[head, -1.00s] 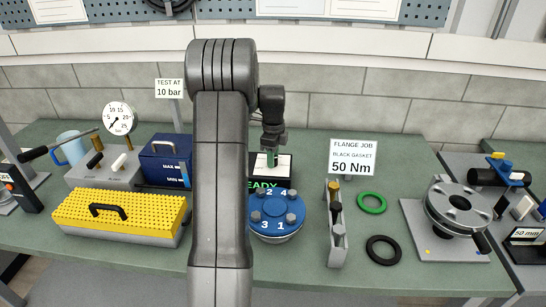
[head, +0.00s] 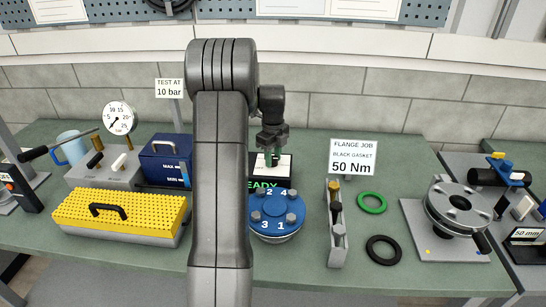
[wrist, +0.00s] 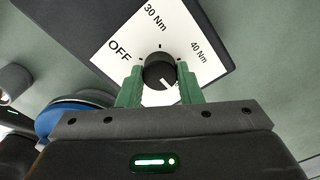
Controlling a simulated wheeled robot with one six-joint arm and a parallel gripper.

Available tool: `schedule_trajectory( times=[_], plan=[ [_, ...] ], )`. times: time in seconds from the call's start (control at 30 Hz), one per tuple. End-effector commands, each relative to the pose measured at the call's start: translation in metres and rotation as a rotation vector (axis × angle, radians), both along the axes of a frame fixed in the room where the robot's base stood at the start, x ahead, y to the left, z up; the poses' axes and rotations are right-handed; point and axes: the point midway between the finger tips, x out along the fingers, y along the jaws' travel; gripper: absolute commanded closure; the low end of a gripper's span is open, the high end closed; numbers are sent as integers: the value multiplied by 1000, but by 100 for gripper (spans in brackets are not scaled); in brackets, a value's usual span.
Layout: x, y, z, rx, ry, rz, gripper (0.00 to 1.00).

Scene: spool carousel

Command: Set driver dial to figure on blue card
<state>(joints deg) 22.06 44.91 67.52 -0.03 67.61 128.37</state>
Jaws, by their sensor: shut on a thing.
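The driver dial is a black knob (wrist: 158,72) on a white plate (wrist: 118,30), in the wrist view. The plate reads OFF, 30 Nm and 40 Nm; a further label at lower right is mostly hidden by a finger. The knob's white mark points to the lower right, toward that hidden label. My gripper (wrist: 160,82) is shut on the knob with its green fingers at either side; it also shows in the head view (head: 271,160). A pale card (head: 353,158) reads "FLANGE JOB, BLACK GASKET, 50 Nm"; it looks white, not clearly blue.
A blue numbered bolt disc (head: 272,211) stands in front of the driver. A narrow grey rack (head: 337,240), a green ring (head: 371,202) and a black ring (head: 383,250) lie to its right. A flange fixture (head: 458,215) is farther right; a yellow-topped box (head: 125,220) is left.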

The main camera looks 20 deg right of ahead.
Motion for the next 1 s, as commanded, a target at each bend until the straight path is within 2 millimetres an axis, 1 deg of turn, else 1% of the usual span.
schedule_trajectory(
  times=[0.17,0.2,0.3,0.57,0.67,0.77,0.83,1.0],
  plan=[
    [1,-1,2,-2,-5,-1,91],
    [1,-1,2,-2,-5,-1,64],
    [1,-1,2,-1,-4,0,46],
    [0,0,1,0,-2,0,46],
    [1,0,5,-1,-4,0,46],
    [1,0,18,-2,-6,0,46],
    [1,0,30,-2,-6,0,46],
    [1,-1,70,-3,-7,0,46]
  ],
)
